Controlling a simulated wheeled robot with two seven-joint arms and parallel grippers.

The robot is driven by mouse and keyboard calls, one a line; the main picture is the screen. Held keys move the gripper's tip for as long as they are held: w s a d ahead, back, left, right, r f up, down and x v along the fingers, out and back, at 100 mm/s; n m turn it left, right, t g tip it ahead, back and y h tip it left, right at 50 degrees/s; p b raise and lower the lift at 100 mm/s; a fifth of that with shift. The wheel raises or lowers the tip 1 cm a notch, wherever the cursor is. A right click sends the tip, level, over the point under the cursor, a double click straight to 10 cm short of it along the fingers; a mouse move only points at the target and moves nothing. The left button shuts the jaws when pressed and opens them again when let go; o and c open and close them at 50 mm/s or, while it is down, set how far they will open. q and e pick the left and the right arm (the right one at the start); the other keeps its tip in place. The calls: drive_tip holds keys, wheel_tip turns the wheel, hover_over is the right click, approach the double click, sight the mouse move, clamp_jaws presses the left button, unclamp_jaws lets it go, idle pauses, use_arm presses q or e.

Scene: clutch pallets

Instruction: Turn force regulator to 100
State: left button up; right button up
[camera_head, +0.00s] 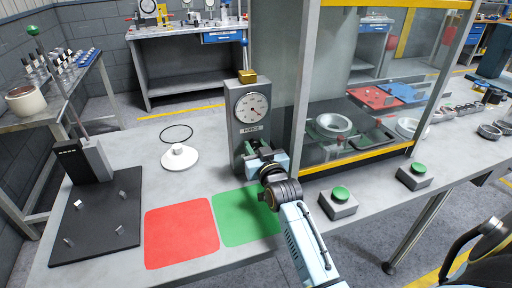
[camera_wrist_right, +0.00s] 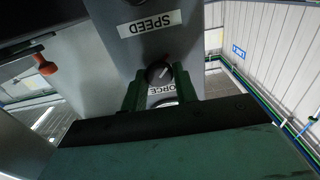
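In the head view, the right gripper (camera_head: 256,155) is at the front of the grey column, low under the FORCE label (camera_head: 253,129), and hides the knob. Above is a round white gauge (camera_head: 252,107) with a red needle; its numbers are too small to read. My left gripper is not in view.
A SPEED label (camera_wrist_right: 150,24) is on the same housing. Green (camera_head: 246,228) and red (camera_head: 181,235) mats lie in front. A glass-walled press enclosure (camera_head: 365,80) stands right of the column. Two green push buttons (camera_head: 340,194) (camera_head: 418,169) sit on the table's right.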

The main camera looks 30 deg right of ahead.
drive_tip(key=c, duration=0.4)
drive_tip(key=m+p, duration=0.2)
drive_tip(key=shift+r+m, duration=0.1)
drive_tip(key=shift+m, duration=0.2)
drive_tip(key=m+p, duration=0.2)
drive_tip(key=m, duration=0.1)
drive_tip(key=shift+d, duration=0.1)
drive_tip(key=shift+m+p, duration=0.65)
drive_tip(key=shift+m, duration=0.85)
